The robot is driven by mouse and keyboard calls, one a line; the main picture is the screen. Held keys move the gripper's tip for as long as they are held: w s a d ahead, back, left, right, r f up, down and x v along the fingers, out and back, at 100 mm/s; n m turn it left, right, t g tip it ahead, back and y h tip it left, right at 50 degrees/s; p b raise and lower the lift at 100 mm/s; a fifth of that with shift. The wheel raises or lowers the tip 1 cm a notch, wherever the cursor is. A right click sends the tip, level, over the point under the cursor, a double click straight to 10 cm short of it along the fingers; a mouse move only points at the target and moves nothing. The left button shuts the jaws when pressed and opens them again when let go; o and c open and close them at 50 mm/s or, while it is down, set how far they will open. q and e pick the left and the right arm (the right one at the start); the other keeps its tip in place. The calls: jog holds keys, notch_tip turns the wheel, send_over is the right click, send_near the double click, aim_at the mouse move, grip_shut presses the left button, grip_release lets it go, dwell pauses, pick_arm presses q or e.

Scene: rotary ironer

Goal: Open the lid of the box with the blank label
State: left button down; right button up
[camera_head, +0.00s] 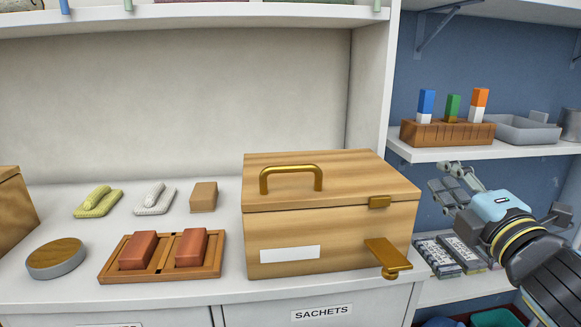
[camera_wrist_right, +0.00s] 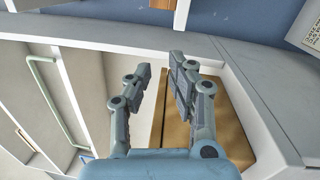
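The wooden box (camera_head: 330,240) stands on the white counter with a blank white label (camera_head: 290,254) on its front. Its lid (camera_head: 345,175) is down and carries an arched brass handle (camera_head: 291,178). A brass catch (camera_head: 379,203) sits on the lid's front edge at the right. Below it, a brass flap (camera_head: 384,252) sticks out from the box front, apart from the catch. My right gripper (camera_head: 449,187) is open and empty, to the right of the box. In the right wrist view its fingers (camera_wrist_right: 160,75) are apart, with the wooden box (camera_wrist_right: 235,125) behind them. My left gripper is not in view.
Left of the box are a wooden tray (camera_head: 108,275) with two red bars, a round wooden-topped tin (camera_head: 56,258), brushes and a tan block (camera_head: 203,197). A shelf (camera_head: 480,152) with colored blocks is at the right. A drawer labeled SACHETS (camera_head: 322,312) is below.

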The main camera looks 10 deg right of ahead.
aim_at(301, 166)
jog(key=a+r+n+g+y, duration=0.2)
jog(key=a+r+n+y, duration=0.55)
jog(key=n, duration=0.65)
jog(key=a+r+n+g+y, duration=0.2)
jog(key=a+r+n+y, duration=0.25)
jog(key=n+y, duration=0.7)
jog(key=s+a+f+n+g+h, duration=0.25)
jog(key=n+g, duration=0.25)
jog(key=n, duration=0.4)
jog(key=s+a+f+n+g+h, duration=0.1)
jog(key=f+n+g, duration=0.35)
jog(key=n, duration=0.35)
jog(key=shift+g, duration=0.35)
jog(key=x, duration=0.3)
jog(key=p+x, duration=0.1)
jog(key=x, duration=0.1)
jog(key=r+p+x, duration=0.1)
jog(key=x, duration=0.2)
jog(key=shift+a, duration=0.5)
jog(key=shift+w+a+f, duration=0.2)
jog(key=shift+a+f, duration=0.1)
jog(key=shift+a, duration=0.35)
